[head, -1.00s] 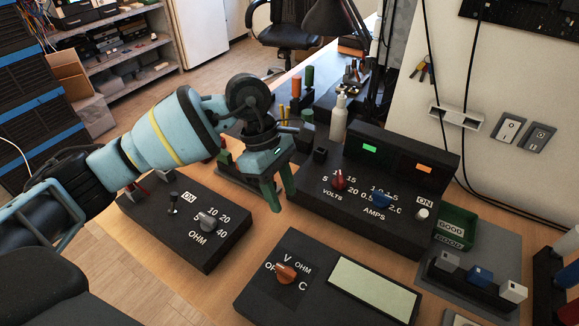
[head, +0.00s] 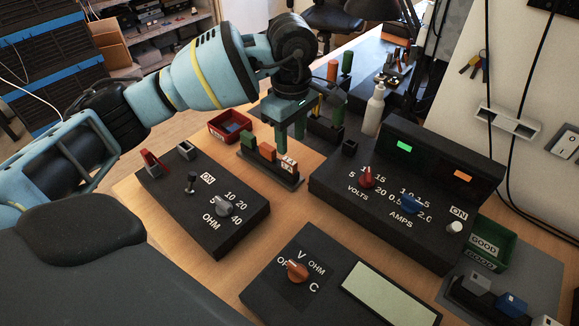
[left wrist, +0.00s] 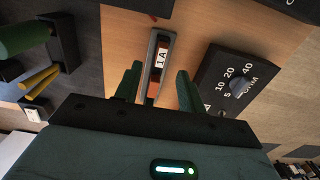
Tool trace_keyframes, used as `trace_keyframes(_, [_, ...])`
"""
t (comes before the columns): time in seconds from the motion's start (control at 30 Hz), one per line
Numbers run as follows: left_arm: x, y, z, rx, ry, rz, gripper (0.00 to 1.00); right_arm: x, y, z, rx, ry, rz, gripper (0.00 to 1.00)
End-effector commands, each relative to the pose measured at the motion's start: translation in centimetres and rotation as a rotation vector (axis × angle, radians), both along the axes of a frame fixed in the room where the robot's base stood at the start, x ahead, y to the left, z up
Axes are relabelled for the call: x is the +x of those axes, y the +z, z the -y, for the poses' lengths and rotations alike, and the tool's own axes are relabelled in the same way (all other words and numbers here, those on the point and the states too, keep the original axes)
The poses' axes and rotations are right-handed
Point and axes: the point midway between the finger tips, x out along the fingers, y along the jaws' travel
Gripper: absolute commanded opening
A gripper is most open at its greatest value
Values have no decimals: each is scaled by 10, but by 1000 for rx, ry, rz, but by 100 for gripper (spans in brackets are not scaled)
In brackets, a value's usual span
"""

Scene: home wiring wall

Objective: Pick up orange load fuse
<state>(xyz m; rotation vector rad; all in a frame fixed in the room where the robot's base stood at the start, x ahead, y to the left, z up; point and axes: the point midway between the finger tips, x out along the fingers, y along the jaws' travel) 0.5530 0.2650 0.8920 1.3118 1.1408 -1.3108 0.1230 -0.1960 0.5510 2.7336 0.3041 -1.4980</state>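A small orange fuse (head: 267,150) stands in a dark low holder (head: 262,171), between a green fuse (head: 248,140) and a white-faced fuse (head: 287,163). My left gripper (head: 290,132) points down with its green fingers apart, above or just behind the holder in the head view; the exact gap is unclear. In the left wrist view, the holder (left wrist: 146,97) runs lengthwise between the open fingers (left wrist: 158,86), with a white "1A" label (left wrist: 160,57) and orange-brown surfaces along it. Nothing is visibly gripped. My right gripper is out of view.
A red tray (head: 230,127) lies left of the holder. The ohm box (head: 207,205) is in front, the volts-amps box (head: 390,190) to the right. Taller orange (head: 333,70) and green (head: 347,62) cylinders and a white bottle (head: 374,110) stand behind. Bare table lies before the holder.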

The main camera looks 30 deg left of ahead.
Motion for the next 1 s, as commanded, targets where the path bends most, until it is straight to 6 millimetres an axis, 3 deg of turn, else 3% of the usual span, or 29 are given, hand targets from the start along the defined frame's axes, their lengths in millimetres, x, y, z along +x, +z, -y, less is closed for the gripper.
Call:
trace_keyframes(0.4, [-3,-46,-3,-1,1,-2,40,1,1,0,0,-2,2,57])
trace_keyframes(0.67, [-3,-51,-3,0,0,1,40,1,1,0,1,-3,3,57])
trace_keyframes(1.0, [-3,-51,-3,0,0,1,0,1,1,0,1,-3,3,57])
